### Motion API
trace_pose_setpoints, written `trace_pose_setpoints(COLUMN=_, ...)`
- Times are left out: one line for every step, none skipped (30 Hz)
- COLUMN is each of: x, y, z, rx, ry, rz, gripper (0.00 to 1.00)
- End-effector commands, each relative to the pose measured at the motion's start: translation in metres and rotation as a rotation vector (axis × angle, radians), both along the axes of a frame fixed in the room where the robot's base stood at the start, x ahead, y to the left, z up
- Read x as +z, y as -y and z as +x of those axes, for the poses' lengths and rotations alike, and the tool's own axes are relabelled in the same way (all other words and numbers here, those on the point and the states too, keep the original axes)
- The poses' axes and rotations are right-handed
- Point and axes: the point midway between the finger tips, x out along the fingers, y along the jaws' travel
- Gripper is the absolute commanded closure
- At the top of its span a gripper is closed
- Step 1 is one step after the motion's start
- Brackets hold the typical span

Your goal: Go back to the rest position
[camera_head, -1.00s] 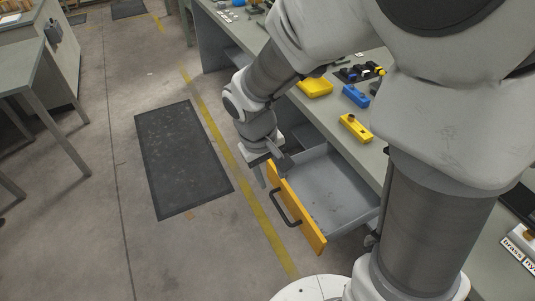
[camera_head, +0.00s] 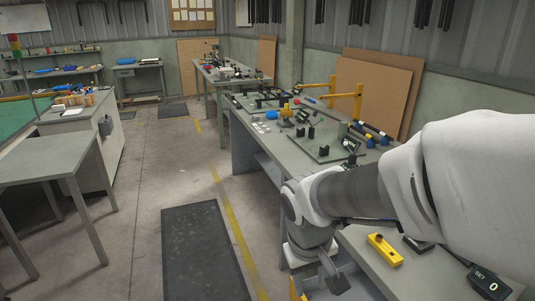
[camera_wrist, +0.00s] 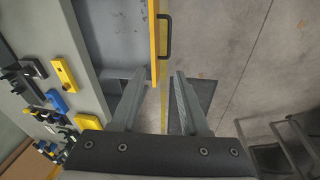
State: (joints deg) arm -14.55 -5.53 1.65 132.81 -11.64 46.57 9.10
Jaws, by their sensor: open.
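My gripper (camera_head: 333,276) shows at the lower middle of the head view, beside the front of the workbench. In the wrist view my gripper (camera_wrist: 157,74) has its two fingers spread apart with nothing between them. The pulled-out drawer has a yellow front (camera_wrist: 153,42) with a black handle (camera_wrist: 165,37). The drawer front lies ahead of the fingertips in the wrist view; I see no contact. In the head view only a sliver of the yellow front (camera_head: 297,288) shows at the bottom edge, so most of the drawer is out of frame.
The workbench (camera_head: 352,240) runs along the right and carries a yellow block (camera_head: 384,250) and several tools. A dark floor mat (camera_head: 205,255) lies left of my gripper. A grey table (camera_head: 48,163) stands at far left. The floor between is clear.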

Motion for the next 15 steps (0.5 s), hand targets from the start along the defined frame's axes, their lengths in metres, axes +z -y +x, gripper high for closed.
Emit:
trace_pose_setpoints(x=0.022, y=0.008, z=-0.006, rx=-0.027, ry=0.036, rz=0.019, gripper=0.55)
trace_pose_setpoints(x=0.031, y=0.012, z=-0.009, rx=-0.039, ry=0.051, rz=0.03, gripper=0.55)
trace_pose_setpoints(x=0.042, y=0.017, z=-0.015, rx=-0.058, ry=0.074, rz=0.044, gripper=0.55)
trace_pose_setpoints(x=0.05, y=0.021, z=-0.018, rx=-0.069, ry=0.092, rz=0.054, gripper=0.55)
trace_pose_setpoints(x=0.058, y=0.025, z=-0.022, rx=-0.082, ry=0.109, rz=0.065, gripper=0.55)
trace_pose_setpoints(x=0.067, y=0.029, z=-0.028, rx=-0.097, ry=0.131, rz=0.078, gripper=0.55)
trace_pose_setpoints(x=0.075, y=0.032, z=-0.033, rx=-0.11, ry=0.149, rz=0.089, gripper=0.55)
trace_pose_setpoints(x=0.082, y=0.035, z=-0.037, rx=-0.12, ry=0.165, rz=0.098, gripper=0.55)
trace_pose_setpoints(x=0.091, y=0.039, z=-0.044, rx=-0.136, ry=0.189, rz=0.111, gripper=0.55)
trace_pose_setpoints(x=0.097, y=0.042, z=-0.048, rx=-0.146, ry=0.206, rz=0.12, gripper=0.55)
trace_pose_setpoints(x=0.103, y=0.044, z=-0.053, rx=-0.156, ry=0.224, rz=0.129, gripper=0.55)
trace_pose_setpoints(x=0.11, y=0.047, z=-0.058, rx=-0.167, ry=0.245, rz=0.139, gripper=0.55)
trace_pose_setpoints(x=0.115, y=0.049, z=-0.062, rx=-0.176, ry=0.261, rz=0.147, gripper=0.55)
trace_pose_setpoints(x=0.12, y=0.05, z=-0.066, rx=-0.184, ry=0.276, rz=0.155, gripper=0.55)
trace_pose_setpoints(x=0.124, y=0.052, z=-0.071, rx=-0.191, ry=0.291, rz=0.163, gripper=0.55)
